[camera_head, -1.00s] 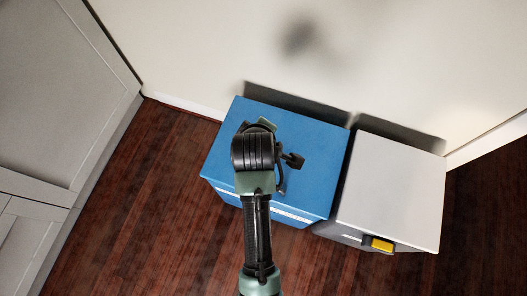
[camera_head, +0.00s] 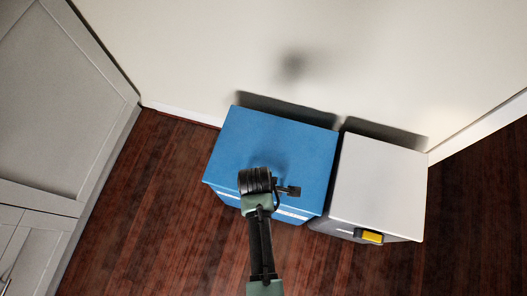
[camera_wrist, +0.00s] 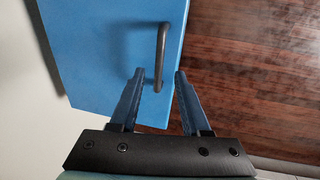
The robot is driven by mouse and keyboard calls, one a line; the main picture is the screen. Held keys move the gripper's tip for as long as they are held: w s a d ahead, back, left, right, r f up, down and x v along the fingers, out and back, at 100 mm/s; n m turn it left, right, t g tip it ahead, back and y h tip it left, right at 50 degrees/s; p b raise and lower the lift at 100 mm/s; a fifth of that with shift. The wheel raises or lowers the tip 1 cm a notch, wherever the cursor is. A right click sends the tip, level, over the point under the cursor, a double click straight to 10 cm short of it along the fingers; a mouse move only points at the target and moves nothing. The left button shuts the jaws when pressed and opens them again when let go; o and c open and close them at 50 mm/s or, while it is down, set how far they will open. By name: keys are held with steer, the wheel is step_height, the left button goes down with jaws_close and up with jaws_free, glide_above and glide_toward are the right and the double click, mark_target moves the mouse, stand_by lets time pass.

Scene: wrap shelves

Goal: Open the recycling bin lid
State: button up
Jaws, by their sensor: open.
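The blue bin (camera_head: 275,140) stands against the wall with its lid closed, and a white strip runs along its front edge. In the wrist view, the blue surface (camera_wrist: 105,40) carries a dark bar handle (camera_wrist: 162,50) near its right edge. My gripper (camera_wrist: 158,73) is open and empty. Its two fingers point at the handle, and the lower end of the handle shows between the fingertips. I cannot tell whether they touch it.
A grey bin (camera_head: 380,185) with a yellow-marked front latch (camera_head: 369,237) stands close on the right of the blue one. Grey cabinets (camera_head: 60,110) line the left side. The dark wood floor (camera_head: 140,220) between cabinets and bins is clear.

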steer(key=f, duration=0.1)
steer(key=f+b, duration=0.1)
steer(key=f, duration=0.1)
steer(key=w+f, duration=0.1)
steer(key=shift+d+f, duration=0.15)
steer(key=shift+f, duration=0.25)
jaws_close()
stand_by(1.1)
